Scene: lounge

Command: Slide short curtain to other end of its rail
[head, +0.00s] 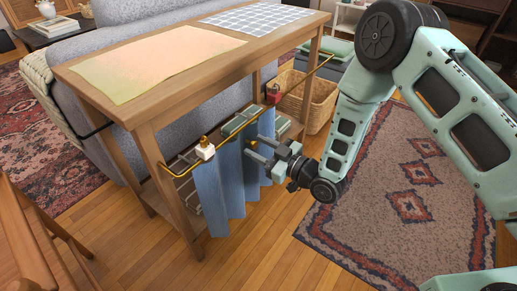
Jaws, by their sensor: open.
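The short blue curtain (209,197) hangs in folds from a thin brass rail (317,70) along the long side of a wooden console table (156,150). It is bunched towards the near left end of the rail. A white block with a brass knob (204,149) sits at the curtain's left top edge. My gripper (254,151) is open, its fingers pointing left at the curtain's right part. I cannot tell whether the fingers touch the cloth. A red block (273,93) sits on the rail further right, apart from the curtain.
A grey sofa (130,68) stands behind the table. A wicker basket (309,100) is beyond its far right end. A patterned rug (400,185) lies under my arm. A wooden chair (30,235) is at the near left. Bare floor lies in front of the table.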

